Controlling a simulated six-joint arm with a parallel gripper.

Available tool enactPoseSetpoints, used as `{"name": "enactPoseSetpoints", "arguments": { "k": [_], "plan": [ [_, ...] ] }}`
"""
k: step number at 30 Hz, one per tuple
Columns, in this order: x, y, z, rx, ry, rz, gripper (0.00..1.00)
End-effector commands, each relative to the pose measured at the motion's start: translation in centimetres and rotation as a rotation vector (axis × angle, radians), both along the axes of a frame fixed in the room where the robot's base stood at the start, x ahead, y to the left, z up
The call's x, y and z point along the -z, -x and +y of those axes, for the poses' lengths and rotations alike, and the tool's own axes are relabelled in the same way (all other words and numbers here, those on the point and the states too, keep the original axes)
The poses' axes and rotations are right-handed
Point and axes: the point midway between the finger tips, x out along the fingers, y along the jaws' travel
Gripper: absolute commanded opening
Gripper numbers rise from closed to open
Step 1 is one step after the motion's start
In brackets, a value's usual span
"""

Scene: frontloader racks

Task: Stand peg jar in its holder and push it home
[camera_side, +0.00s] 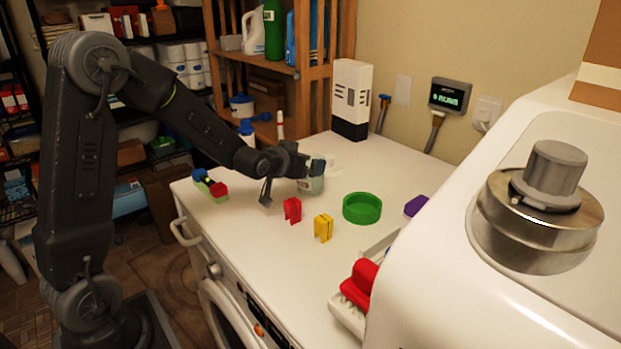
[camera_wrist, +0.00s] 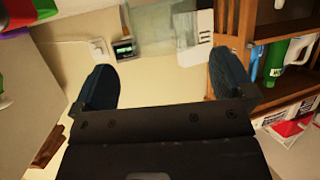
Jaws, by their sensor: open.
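The peg jar (camera_side: 313,186) is a pale, see-through greenish jar that looks upright on the white top in the side view. In the wrist view its clear wall (camera_wrist: 160,25) shows beyond and between my fingers. My gripper (camera_side: 315,166) is open, with its dark blue fingertips at the upper part of the jar. The two fingers stand wide apart in the wrist view (camera_wrist: 161,82), and I cannot tell whether they touch the jar. A green round ring (camera_side: 362,209), which looks like the holder, lies to the right of the jar, open and empty.
A red peg (camera_side: 292,210) and a yellow peg (camera_side: 323,228) stand in front of the jar. Colored pieces (camera_side: 211,187) lie at the left edge. A purple block (camera_side: 416,205) and a white tray (camera_side: 345,316) lie right. A white-black box (camera_side: 351,98) stands behind.

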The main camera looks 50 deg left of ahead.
Motion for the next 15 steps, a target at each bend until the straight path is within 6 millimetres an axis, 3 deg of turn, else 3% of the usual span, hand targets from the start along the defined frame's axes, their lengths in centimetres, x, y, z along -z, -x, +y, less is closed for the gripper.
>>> {"name": "enactPoseSetpoints", "arguments": {
  "k": [5,15],
  "plan": [
    [0.5,-0.9,0.3,0.0,0.0,0.001,1.0],
    [2.2,-4.6,2.0,0.001,-0.001,0.001,1.0]
  ]
}}
